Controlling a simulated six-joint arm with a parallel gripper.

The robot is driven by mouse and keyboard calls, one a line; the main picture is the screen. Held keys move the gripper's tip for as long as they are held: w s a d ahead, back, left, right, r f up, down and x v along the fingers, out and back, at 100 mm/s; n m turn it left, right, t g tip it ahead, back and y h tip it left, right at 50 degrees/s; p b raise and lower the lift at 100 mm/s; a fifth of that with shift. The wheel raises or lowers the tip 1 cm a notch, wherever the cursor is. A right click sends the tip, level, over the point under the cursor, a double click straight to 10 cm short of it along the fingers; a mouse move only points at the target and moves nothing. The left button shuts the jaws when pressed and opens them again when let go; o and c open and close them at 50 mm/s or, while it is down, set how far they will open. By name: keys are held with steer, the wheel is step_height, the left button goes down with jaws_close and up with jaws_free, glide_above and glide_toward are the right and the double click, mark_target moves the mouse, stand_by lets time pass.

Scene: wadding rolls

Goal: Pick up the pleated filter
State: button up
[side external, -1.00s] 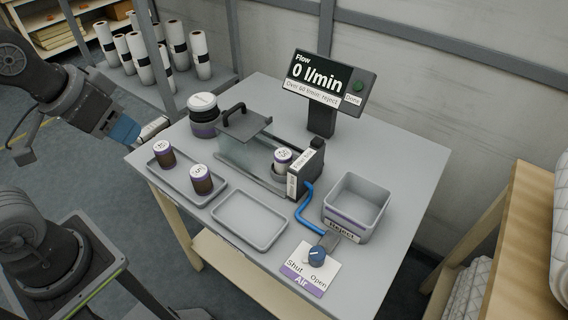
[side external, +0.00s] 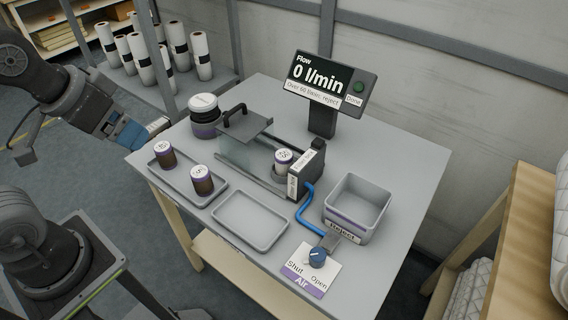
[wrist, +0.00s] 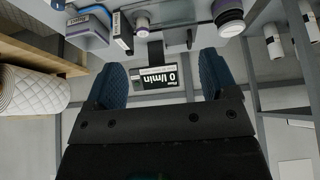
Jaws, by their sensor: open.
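Two small brown canisters with white tops and purple bands, one (side external: 165,156) further back and one (side external: 202,181) nearer, stand upright in the left grey tray (side external: 219,199). A similar canister (side external: 283,161) stands in the test fixture (side external: 245,152) beside its black end block. I cannot tell which is meant by the pleated filter; pleats are too small to make out. In the wrist view a white and purple canister (wrist: 142,24) shows near the top edge. My gripper (side external: 136,131) is off the table's left side, away from the canisters. Its blue fingers (wrist: 158,84) are apart, with nothing between them.
A flow display (side external: 326,80) reads 0 l/min. A round jar (side external: 204,116) stands behind the left tray. An empty tray (side external: 250,219), a grey reject bin (side external: 330,221) and an air valve knob (side external: 318,255) occupy the front and right.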

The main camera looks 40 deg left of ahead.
steer(key=shift+r, duration=0.1)
steer(key=m+g, duration=0.6)
steer(key=m, duration=1.2)
glide_above(284, 154)
step_height(284, 154, down, 12)
step_height(284, 154, down, 9)
steer(key=shift+a, duration=0.1)
steer(key=shift+f, duration=2.85)
steer(key=shift+c, duration=0.3)
steer(key=shift+r, duration=0.1)
steer(key=c, duration=1)
